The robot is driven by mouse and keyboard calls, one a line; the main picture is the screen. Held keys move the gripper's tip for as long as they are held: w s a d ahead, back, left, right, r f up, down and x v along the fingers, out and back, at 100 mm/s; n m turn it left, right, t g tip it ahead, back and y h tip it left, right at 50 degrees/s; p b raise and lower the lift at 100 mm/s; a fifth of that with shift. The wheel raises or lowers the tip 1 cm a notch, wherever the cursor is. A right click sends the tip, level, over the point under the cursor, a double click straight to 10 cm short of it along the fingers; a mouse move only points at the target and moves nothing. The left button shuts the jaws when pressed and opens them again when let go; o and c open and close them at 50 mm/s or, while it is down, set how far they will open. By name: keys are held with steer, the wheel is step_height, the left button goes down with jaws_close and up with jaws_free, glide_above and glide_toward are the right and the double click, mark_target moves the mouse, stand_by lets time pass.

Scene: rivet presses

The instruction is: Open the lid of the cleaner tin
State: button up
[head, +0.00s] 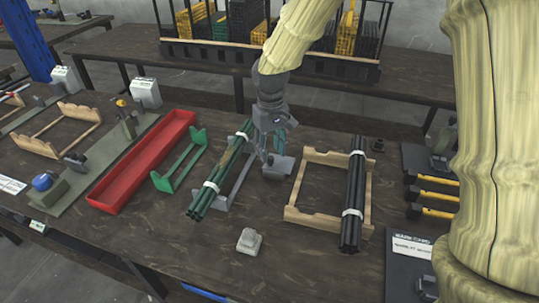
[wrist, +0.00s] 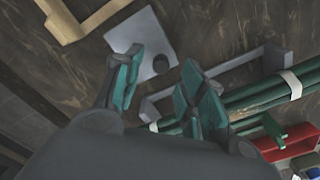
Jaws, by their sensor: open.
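My gripper (head: 275,146) is open over the middle of the table, with nothing visible between its teal-padded fingers. In the wrist view the fingers (wrist: 160,82) stand apart. A flat light grey square piece (wrist: 148,38) with a dark round spot lies just beyond them; in the head view a grey piece (head: 279,167) shows right by the fingers. No readable label marks the cleaner tin, so I cannot tell which thing it is. A small light grey block-like object (head: 249,241) stands nearer the table's front edge, apart from my gripper.
Bundled green rods (head: 212,184) lie on a grey cradle left of my gripper. Bundled black rods (head: 354,195) rest on a wooden cradle (head: 298,188) to its right. A red tray (head: 142,164) and green cradle (head: 180,160) lie left. Bare table shows at the front middle.

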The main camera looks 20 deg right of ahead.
mark_target(279, 160)
steer(key=shift+f, duration=1.4)
jaws_close()
